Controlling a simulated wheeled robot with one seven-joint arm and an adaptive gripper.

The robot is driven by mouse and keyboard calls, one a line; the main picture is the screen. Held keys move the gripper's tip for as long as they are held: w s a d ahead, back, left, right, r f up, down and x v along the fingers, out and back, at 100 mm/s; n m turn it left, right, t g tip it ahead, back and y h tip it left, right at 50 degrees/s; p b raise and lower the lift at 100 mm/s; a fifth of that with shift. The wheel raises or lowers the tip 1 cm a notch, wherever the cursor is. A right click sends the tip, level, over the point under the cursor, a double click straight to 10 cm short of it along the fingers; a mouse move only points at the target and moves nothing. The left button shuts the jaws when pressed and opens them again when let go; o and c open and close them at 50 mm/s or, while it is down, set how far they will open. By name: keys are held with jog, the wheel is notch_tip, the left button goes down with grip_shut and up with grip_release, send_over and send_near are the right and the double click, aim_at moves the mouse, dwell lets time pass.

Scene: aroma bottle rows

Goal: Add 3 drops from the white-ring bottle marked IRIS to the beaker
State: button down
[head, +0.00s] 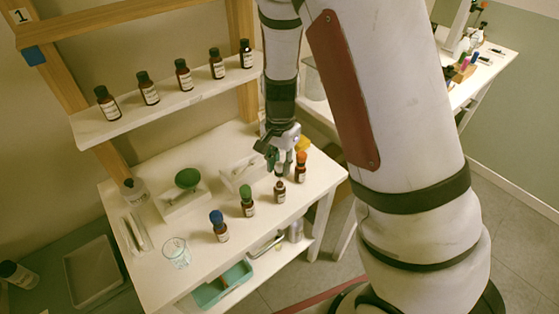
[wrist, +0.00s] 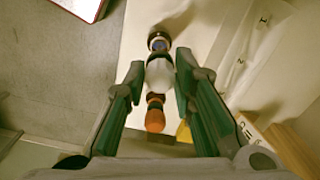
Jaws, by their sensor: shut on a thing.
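My gripper (head: 279,160) is shut on the white top (wrist: 158,77) of a small brown bottle (head: 280,191), which appears upright at the table's right part. The fingers hide much of that top, and whether it is still seated on the bottle I cannot tell. An orange-topped bottle (head: 301,166) stands just behind it; its top also shows in the wrist view (wrist: 155,120). A green-topped bottle (head: 247,200) and a blue-topped bottle (head: 219,226) stand to the left in the same row. The glass beaker (head: 176,253) stands at the front left. The label words are too small to read.
Several dark-capped bottles (head: 183,75) line the raised shelf (head: 105,129). A white holder with a green dome (head: 187,179) and a white box (head: 240,174) sit behind the row. The table (head: 200,278) is bare between the beaker and blue-topped bottle.

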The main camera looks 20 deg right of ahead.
aim_at(280, 174)
jog(key=shift+f+b, duration=0.95)
jog(key=shift+f, duration=1.1)
jog(key=c, duration=2)
grip_release()
jog(key=shift+o, duration=0.2)
jog(key=shift+r+p, duration=2.6)
jog(key=shift+r, duration=1.75)
